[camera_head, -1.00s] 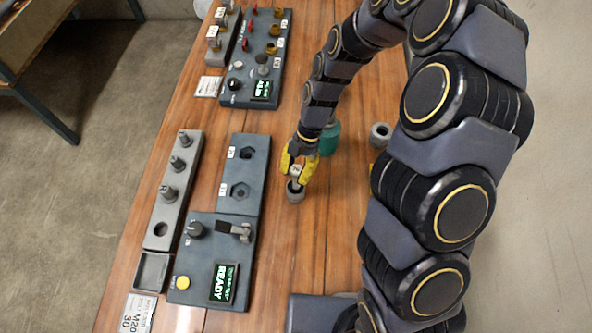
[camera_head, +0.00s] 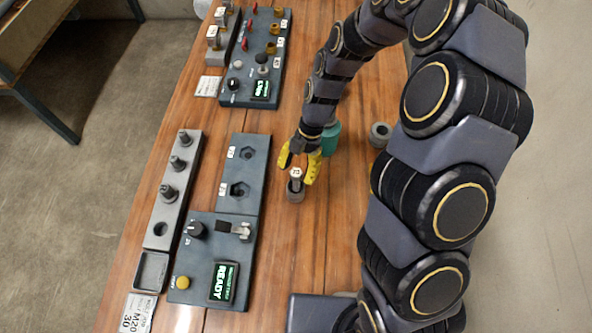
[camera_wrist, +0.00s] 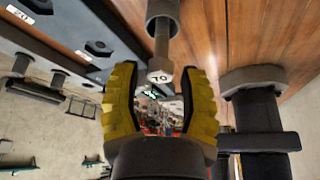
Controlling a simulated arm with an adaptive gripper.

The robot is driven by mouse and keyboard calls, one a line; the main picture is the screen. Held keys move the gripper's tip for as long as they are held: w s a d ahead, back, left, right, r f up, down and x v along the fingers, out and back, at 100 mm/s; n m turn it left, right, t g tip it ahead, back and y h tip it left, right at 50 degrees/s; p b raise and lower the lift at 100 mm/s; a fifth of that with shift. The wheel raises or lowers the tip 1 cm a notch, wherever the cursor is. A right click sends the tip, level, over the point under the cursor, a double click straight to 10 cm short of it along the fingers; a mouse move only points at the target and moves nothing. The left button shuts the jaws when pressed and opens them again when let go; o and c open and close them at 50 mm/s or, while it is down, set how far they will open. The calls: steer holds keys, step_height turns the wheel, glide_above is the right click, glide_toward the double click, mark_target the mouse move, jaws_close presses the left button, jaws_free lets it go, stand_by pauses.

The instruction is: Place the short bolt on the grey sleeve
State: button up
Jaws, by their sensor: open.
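The short bolt (camera_head: 295,173), with a pale labelled head, stands upright with its lower end at the grey sleeve (camera_head: 295,194) on the wooden table. In the wrist view the bolt (camera_wrist: 160,68) shows its head marked "70", and its shank runs to the grey sleeve (camera_wrist: 162,10); how deep it sits is hidden. My gripper (camera_head: 299,166) has yellow fingers spread on either side of the bolt head. In the wrist view my gripper (camera_wrist: 158,72) shows gaps between both fingers and the head.
A grey rack (camera_head: 162,205) with several bolts and a dark fixture (camera_head: 220,228) with hexagonal holes and a "READY" screen lie left. A teal cylinder (camera_head: 330,138) stands close behind my gripper, and a grey ring (camera_head: 381,132) farther right. Table in front of the sleeve is clear.

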steer(key=v, duration=1)
steer(key=s+d+r+m, duration=0.2)
steer(key=s+r+m, duration=0.3)
steer(key=r+m, duration=0.2)
steer(key=s+d+r+m+t+h, duration=0.1)
steer(key=s+d+m, duration=0.3)
steer(key=s+m, duration=0.4)
steer(key=s+d+r+m+t+h, duration=0.1)
steer(key=s+d+r+m, duration=0.2)
steer(key=s+m, duration=0.5)
steer(key=shift+s+d+m, duration=0.25)
steer(key=shift+d+m, duration=0.65)
steer(key=shift+m, duration=2.6)
